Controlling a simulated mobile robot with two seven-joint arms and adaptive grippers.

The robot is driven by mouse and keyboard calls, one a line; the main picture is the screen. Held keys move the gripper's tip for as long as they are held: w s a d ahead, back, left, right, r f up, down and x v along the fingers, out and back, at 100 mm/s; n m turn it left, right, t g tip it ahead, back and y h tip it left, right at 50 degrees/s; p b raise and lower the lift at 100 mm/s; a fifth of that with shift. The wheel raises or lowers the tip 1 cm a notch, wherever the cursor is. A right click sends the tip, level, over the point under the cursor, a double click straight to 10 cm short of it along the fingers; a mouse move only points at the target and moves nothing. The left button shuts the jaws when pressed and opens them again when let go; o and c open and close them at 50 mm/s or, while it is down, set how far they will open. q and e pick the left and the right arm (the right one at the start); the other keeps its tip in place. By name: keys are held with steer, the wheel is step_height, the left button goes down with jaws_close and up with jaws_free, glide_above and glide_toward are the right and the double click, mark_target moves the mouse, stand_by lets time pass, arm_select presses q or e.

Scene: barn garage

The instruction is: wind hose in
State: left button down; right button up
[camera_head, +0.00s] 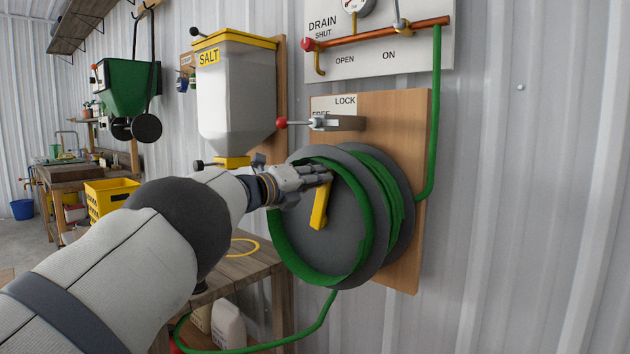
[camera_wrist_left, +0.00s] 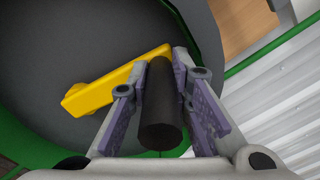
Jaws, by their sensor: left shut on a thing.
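The hose reel (camera_head: 335,242) is a grey drum on a wooden wall board, with green hose (camera_head: 362,250) wound around it. A yellow crank (camera_head: 320,206) is on the reel's face; it also shows in the left wrist view (camera_wrist_left: 112,82). My left gripper (camera_head: 318,176) is at the upper end of the crank. In the left wrist view its fingers (camera_wrist_left: 172,95) are shut on the dark crank handle (camera_wrist_left: 160,120), one on each side. The hose runs up to a pipe at the top and also hangs below the reel. My right gripper is not in view.
A lock lever with a red knob (camera_head: 281,122) sits above the reel under a FREE/LOCK label (camera_head: 333,105). A salt hopper (camera_head: 236,95) hangs to the left. A wooden table (camera_head: 245,272) stands below. Loose hose (camera_head: 310,330) trails to the lower left.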

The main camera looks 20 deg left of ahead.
arm_select(q)
steer(key=c, duration=1.4)
jaws_free()
steer(key=shift+d+r, duration=0.15)
steer(key=shift+d, duration=0.15)
steer(key=shift+c, duration=0.2)
steer(key=shift+a, duration=0.1)
steer(key=shift+s+a, duration=0.1)
steer(key=shift+s, duration=0.05)
steer(key=v, duration=1.1)
steer(key=shift+s, duration=0.35)
